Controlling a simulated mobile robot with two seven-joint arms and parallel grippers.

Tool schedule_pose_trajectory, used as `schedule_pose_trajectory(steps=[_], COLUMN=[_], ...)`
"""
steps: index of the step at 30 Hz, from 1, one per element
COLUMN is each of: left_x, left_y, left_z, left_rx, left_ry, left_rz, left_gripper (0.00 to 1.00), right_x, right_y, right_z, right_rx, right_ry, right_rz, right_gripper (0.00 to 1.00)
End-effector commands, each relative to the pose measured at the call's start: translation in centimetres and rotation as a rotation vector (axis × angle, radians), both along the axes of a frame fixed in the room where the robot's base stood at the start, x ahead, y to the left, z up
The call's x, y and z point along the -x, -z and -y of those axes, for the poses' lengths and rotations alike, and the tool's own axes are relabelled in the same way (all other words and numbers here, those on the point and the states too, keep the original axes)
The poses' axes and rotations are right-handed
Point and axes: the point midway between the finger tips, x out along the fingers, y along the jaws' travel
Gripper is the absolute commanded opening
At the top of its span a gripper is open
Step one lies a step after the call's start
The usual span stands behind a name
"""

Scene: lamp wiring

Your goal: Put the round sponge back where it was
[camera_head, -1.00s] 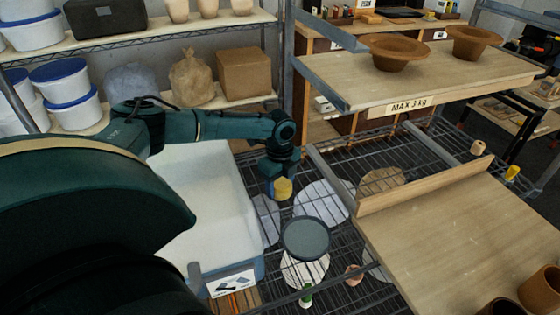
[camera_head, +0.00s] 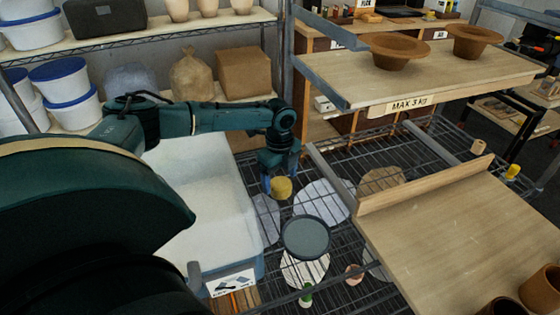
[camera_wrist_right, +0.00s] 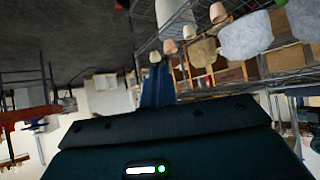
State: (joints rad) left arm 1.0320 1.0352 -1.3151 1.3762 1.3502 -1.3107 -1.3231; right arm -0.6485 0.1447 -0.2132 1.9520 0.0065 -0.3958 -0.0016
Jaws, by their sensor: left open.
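The round yellow sponge (camera_head: 281,187) shows on the wire-rack shelf in the head view, directly below my left gripper, near the right side of the white tub. My left gripper (camera_head: 279,176) points down and is open, its fingers just above and beside the sponge; whether a finger touches it I cannot tell. My right gripper is not in the head view. The right wrist view shows a dark housing and a narrow blue part (camera_wrist_right: 157,86) in front of it, and its jaw state is unclear.
The white tub (camera_head: 205,240) stands left of the sponge. Pale round discs (camera_head: 320,200) and a dark grey round disc (camera_head: 306,238) lie to its right and front. A wooden board with a raised edge (camera_head: 420,187) is at the right. A green-handled item (camera_head: 306,294) stands in front.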

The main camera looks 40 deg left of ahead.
Motion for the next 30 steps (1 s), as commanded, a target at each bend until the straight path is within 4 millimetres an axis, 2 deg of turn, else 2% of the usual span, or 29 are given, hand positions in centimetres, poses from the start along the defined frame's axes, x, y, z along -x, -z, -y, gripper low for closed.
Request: schedule_pose_trajectory(steps=[6, 13, 18, 30], left_x=[-0.1, -0.1, 0.0, 0.0], left_y=[-4.9, -8.5, -9.5, -9.5], left_z=[-0.1, 0.0, -0.1, -0.1], left_rx=[0.001, 0.000, 0.000, 0.000], left_ry=[-0.001, 0.000, -0.001, -0.001], left_rz=[0.006, 0.003, 0.001, 0.001], left_gripper=[0.77, 0.77, 0.77, 0.77], right_x=[-0.3, -0.4, -0.2, -0.1], right_y=[0.0, -0.1, 0.1, 0.1], right_z=[-0.1, -0.1, -0.2, -0.2], right_rx=[-0.006, -0.011, -0.014, -0.013], right_ry=[0.002, 0.005, 0.008, 0.010], right_rz=[0.013, 0.018, 0.013, 0.010], right_gripper=[0.00, 0.00, 0.00, 0.00])
